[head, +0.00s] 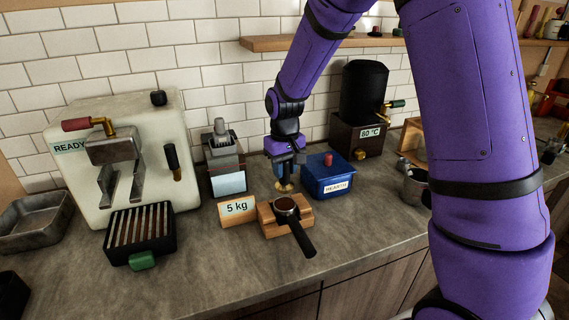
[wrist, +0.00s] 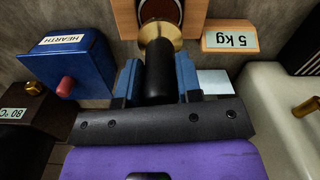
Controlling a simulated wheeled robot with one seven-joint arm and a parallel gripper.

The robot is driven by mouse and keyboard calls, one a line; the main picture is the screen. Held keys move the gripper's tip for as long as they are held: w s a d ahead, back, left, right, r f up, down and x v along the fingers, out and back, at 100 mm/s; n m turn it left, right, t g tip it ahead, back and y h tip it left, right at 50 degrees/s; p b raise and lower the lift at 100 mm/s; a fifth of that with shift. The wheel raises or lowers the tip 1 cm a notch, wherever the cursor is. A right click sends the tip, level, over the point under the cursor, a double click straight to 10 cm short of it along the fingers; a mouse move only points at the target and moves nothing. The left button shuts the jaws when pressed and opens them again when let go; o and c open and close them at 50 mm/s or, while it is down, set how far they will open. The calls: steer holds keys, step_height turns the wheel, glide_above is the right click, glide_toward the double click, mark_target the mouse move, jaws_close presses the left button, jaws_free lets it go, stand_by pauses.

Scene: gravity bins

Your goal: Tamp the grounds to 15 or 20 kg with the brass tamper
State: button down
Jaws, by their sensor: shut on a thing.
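My gripper (head: 286,172) points down behind the portafilter, its blue fingers shut on the black handle of the brass tamper (head: 284,187). The wrist view shows the handle between the fingers (wrist: 160,82) and the brass base of the tamper (wrist: 160,36) beyond them. The portafilter (head: 301,237) sits in a wooden stand (head: 268,219), its dark handle toward the front. Brown grounds (head: 285,204) fill its basket. In the head view the tamper's base appears just behind and above the basket; I cannot tell whether they touch. The sign (head: 238,207) reads 5 kg.
A blue HEARTH box (head: 327,178) stands close to the right of my gripper. A grinder-like device (head: 223,155) and the cream espresso machine (head: 120,150) are to the left. A black dispenser (head: 364,95) reads 80 °C. The front counter is clear right of the portafilter.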

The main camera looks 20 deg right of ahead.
mark_target(285, 188)
steer(key=shift+f, duration=2.05)
steer(key=shift+f, duration=1.4)
stand_by(0.7)
steer(key=shift+r, duration=4.55)
steer(key=shift+f, duration=0.2)
